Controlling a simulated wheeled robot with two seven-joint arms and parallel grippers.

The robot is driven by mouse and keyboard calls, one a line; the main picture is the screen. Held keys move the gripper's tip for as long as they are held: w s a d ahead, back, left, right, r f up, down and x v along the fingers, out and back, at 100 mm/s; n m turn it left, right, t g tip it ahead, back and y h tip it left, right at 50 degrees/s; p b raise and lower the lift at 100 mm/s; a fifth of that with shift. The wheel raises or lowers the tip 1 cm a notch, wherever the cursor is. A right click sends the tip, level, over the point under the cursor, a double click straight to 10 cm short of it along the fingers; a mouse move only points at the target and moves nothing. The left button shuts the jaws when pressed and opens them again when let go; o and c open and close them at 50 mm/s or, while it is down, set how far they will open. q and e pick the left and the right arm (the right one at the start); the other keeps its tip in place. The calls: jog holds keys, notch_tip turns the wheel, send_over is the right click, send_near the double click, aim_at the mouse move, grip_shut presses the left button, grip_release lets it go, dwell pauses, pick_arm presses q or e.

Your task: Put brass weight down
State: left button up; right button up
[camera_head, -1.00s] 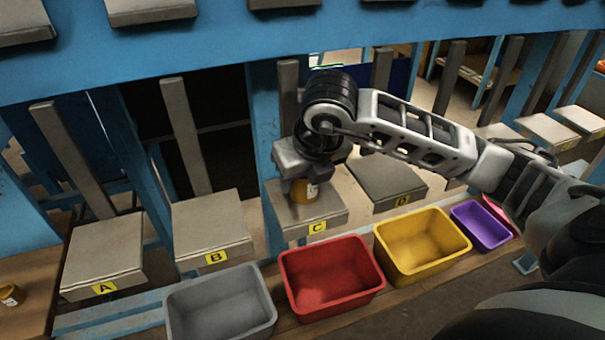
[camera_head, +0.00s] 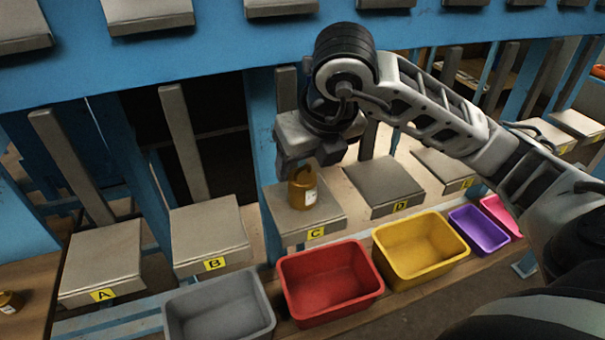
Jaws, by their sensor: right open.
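A brass weight (camera_head: 302,191) with a pale label stands upright on the grey platform marked C (camera_head: 288,222). My right gripper (camera_head: 300,163) is just above and behind the weight's top. It is open and seems clear of the weight, though its fingers partly overlap the weight's top in the picture. A second brass-coloured weight (camera_head: 10,302) stands on the wooden surface at the far left. My left gripper is not in view.
Platforms A (camera_head: 103,260), B (camera_head: 208,232) and D (camera_head: 383,184) are empty. Grey (camera_head: 219,308), red (camera_head: 331,281), yellow (camera_head: 420,247) and purple (camera_head: 478,228) bins stand in front. Blue posts and a beam (camera_head: 200,60) frame the platforms.

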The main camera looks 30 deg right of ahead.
jog(key=v, duration=0.4)
jog(key=shift+s+r+p, duration=0.1)
jog(key=shift+r+p, duration=0.2)
jog(key=shift+r, duration=0.1)
